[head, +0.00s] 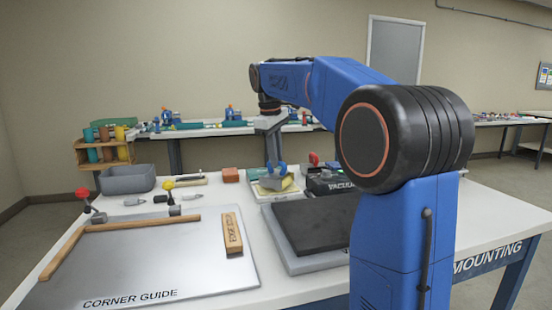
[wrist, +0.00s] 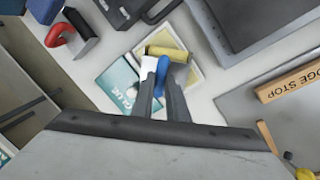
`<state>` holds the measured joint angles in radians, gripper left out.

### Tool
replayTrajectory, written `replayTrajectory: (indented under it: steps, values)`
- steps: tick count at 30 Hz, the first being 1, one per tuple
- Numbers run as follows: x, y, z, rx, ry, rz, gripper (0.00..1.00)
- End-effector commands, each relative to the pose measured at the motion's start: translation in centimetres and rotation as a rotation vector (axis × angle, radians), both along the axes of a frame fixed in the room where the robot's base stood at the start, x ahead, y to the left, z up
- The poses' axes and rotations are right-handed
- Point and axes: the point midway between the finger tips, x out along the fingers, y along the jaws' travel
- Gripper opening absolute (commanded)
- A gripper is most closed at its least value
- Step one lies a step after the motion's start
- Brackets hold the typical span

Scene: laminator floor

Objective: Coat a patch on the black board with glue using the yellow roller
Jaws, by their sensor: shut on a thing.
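The yellow roller (wrist: 168,51) has a blue handle (wrist: 163,68). My gripper (wrist: 161,80) is shut on this handle, which stands between the fingers. The roller also shows in the head view (head: 279,183), below my gripper (head: 275,166). It is over a cream glue tray (wrist: 194,72); I cannot tell whether they touch. A teal-and-white GLUE label (wrist: 119,88) lies beside the tray. The black board (head: 318,223) lies flat on a grey base (head: 290,256), to the right of the tray in the head view. My arm hides its right part.
A metal CORNER GUIDE plate (head: 150,262) with wooden strips and an EDGE STOP block (head: 231,233) lies left of the board. A black VACUUM unit (head: 333,183) stands behind the board. A grey bin (head: 127,179) and a reddish block (head: 230,175) stand farther back.

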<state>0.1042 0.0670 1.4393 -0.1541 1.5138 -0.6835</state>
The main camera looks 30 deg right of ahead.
Motion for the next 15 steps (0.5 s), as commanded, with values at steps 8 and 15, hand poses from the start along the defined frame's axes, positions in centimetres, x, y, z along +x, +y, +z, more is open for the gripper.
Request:
replayTrajectory:
  steps: [8,15]
  values:
    - [0.0,0.0,2.0,-0.001,-0.004,0.001,0.0]
    - [0.0,0.0,3.6,-0.001,-0.005,0.001,0.0]
